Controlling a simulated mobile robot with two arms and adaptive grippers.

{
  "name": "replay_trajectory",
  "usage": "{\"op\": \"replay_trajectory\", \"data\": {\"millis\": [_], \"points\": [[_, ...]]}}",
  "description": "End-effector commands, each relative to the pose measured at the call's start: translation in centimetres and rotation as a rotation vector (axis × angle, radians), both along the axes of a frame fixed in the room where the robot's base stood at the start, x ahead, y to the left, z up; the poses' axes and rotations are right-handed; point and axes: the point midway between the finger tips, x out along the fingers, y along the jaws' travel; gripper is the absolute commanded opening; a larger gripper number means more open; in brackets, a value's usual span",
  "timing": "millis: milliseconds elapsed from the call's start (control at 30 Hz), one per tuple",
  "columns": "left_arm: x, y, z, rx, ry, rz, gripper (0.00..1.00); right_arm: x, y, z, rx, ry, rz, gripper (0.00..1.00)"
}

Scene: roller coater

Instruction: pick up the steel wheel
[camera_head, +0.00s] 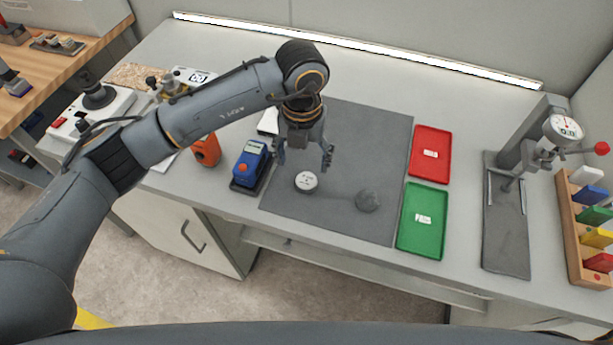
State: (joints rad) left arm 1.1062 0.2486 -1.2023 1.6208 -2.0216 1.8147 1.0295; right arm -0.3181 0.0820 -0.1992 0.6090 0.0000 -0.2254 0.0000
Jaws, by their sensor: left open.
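Two round pieces lie on the dark grey mat (345,125). One is a pale, whitish-silver disc (306,182) with small dark marks on its top. The other is a dull grey disc (368,201) to its right and a little nearer. I cannot tell for sure which one is the steel wheel. My left gripper (305,164) points down over the mat. Its fingers are spread and empty, above and just behind the pale disc, apparently not touching it. The grey disc is to the right of the fingers. My right gripper is not in view.
Further right are a dial gauge stand (507,235) and a wooden rack (573,240). The mat's back is clear.

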Motion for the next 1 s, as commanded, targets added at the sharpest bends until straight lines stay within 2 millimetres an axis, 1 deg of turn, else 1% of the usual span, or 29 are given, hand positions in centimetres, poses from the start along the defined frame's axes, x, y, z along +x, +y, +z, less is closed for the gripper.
{"op": "replay_trajectory", "data": {"millis": [67, 133, 267, 333, 433, 500, 600, 700, 867, 900, 967, 1000], "points": [[0.0, 0.0, -1.1, 0.002, 0.003, 0.003, 0.73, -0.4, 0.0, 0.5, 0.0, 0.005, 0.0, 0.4], [0.0, 0.0, -1.7, 0.0, 0.002, 0.002, 0.73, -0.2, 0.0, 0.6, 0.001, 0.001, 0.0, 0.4], [0.0, -0.1, -2.4, 0.0, 0.001, 0.001, 0.73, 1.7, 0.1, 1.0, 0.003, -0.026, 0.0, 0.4], [0.0, -0.3, -3.0, 0.001, 0.004, 0.001, 0.73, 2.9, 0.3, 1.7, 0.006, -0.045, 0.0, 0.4], [0.1, -0.7, -4.5, 0.001, 0.005, 0.001, 0.73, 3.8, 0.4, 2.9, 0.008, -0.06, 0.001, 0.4], [0.2, -0.7, -5.7, 0.001, 0.004, 0.002, 0.73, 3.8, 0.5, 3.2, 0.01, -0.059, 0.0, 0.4], [0.2, -0.7, -6.8, 0.001, 0.003, 0.001, 0.73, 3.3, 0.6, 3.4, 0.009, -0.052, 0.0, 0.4], [0.3, -0.8, -7.3, -0.001, -0.001, -0.001, 0.73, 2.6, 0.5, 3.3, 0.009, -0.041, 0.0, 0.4], [0.3, -0.8, -7.4, -0.001, -0.001, -0.001, 0.73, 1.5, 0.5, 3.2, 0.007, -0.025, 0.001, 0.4], [0.3, -0.8, -7.4, -0.001, -0.001, -0.001, 0.71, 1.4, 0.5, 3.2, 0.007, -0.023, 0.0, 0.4], [0.3, -0.8, -7.4, -0.001, -0.001, -0.001, 0.59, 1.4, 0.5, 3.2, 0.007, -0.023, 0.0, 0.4], [0.3, -0.8, -7.4, -0.001, -0.001, -0.001, 0.51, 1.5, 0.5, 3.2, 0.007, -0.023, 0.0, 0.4]]}}
